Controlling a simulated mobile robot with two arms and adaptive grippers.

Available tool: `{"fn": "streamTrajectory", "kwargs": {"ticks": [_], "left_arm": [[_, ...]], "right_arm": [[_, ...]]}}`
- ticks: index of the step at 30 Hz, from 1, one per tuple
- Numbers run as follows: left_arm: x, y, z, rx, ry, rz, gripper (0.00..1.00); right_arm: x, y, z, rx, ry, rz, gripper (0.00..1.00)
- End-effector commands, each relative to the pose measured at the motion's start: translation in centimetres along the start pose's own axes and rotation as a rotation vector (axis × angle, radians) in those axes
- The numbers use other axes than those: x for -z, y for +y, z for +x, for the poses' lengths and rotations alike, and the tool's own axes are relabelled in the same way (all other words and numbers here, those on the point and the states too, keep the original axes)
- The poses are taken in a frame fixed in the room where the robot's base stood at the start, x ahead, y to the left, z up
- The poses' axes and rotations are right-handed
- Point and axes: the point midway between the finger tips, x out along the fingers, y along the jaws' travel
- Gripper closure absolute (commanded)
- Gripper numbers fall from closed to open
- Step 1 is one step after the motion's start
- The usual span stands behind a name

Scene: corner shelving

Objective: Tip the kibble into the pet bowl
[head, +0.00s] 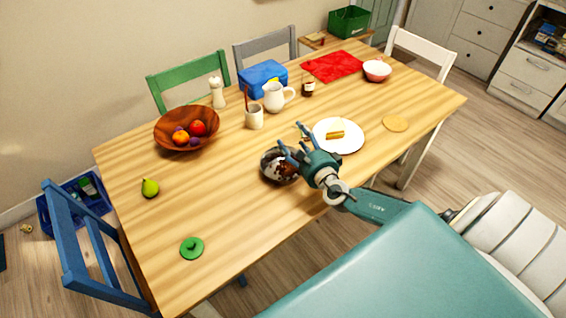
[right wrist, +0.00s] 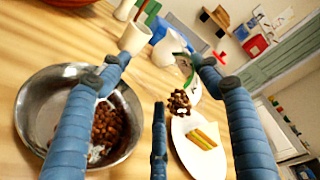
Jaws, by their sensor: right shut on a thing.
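The pet bowl (head: 268,170) is a shiny metal bowl on the table's near edge side, partly covered by my right gripper. In the right wrist view the bowl (right wrist: 40,100) holds a heap of brown kibble (right wrist: 107,125) on one side. My right gripper (head: 292,140) is over the bowl's right rim. Its blue fingers are shut on a small white and green thing (right wrist: 186,68), probably the kibble holder, mostly hidden by the fingers. Brown bits (right wrist: 180,103) show just below that thing; I cannot tell whether they are in it, falling or lying down. My left gripper is out of view.
A white plate (head: 353,146) with yellow food lies close right of the gripper. A mug (head: 254,118), a white jug (head: 273,98) and a dark bottle (head: 308,87) stand behind. A wooden fruit bowl (head: 165,141) is left. The table's front left is mostly clear around a green lid (head: 192,248).

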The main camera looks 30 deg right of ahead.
Motion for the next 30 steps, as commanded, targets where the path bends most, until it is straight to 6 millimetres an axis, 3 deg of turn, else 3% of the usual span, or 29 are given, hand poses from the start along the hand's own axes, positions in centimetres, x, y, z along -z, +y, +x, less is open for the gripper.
{"fn": "streamTrajectory", "kwargs": {"ticks": [6, 16, 30], "left_arm": [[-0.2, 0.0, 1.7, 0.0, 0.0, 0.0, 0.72], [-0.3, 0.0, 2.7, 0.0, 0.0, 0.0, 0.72], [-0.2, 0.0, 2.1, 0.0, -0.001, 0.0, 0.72]], "right_arm": [[0.4, 0.9, 0.2, 0.035, 0.002, -0.102, 0.76], [0.4, 1.6, 0.2, 0.088, 0.005, -0.261, 0.76], [-0.3, 0.7, -0.1, 0.159, 0.01, -0.476, 0.76]]}}
